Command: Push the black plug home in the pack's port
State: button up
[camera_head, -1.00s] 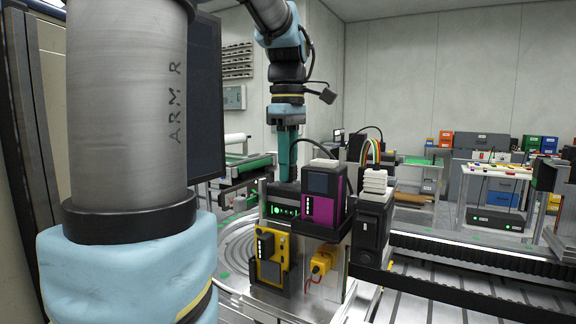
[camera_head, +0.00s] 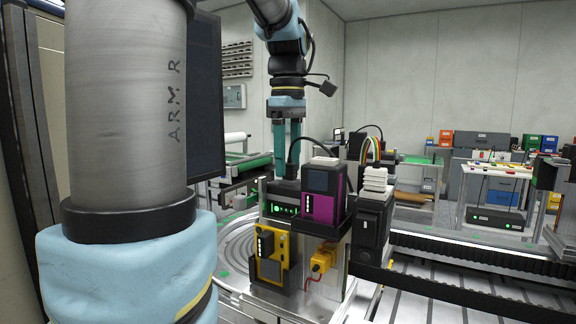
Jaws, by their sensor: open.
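My gripper (camera_head: 287,150) points straight down, its two teal fingers apart with a gap between them. It is above the black pack with green lights (camera_head: 284,209). A black plug (camera_head: 292,171) with a black cable arching to the right shows at the fingers' lower ends, above the pack's top. The fingertips are close to the plug; whether they touch it is too small to tell. The port is hidden, so I cannot tell how deep the plug sits.
A magenta and black unit (camera_head: 323,194) stands right of the pack. A yellow device (camera_head: 271,254) and a yellow connector (camera_head: 323,258) are on the front. A black block with white stacked pieces (camera_head: 375,180) stands further right. A large grey arm fills the left.

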aim_at(288, 163)
notch_tip(288, 163, up, 10)
jog(key=shift+f+b, duration=0.15)
jog(key=shift+b, duration=0.2)
dwell(0.4)
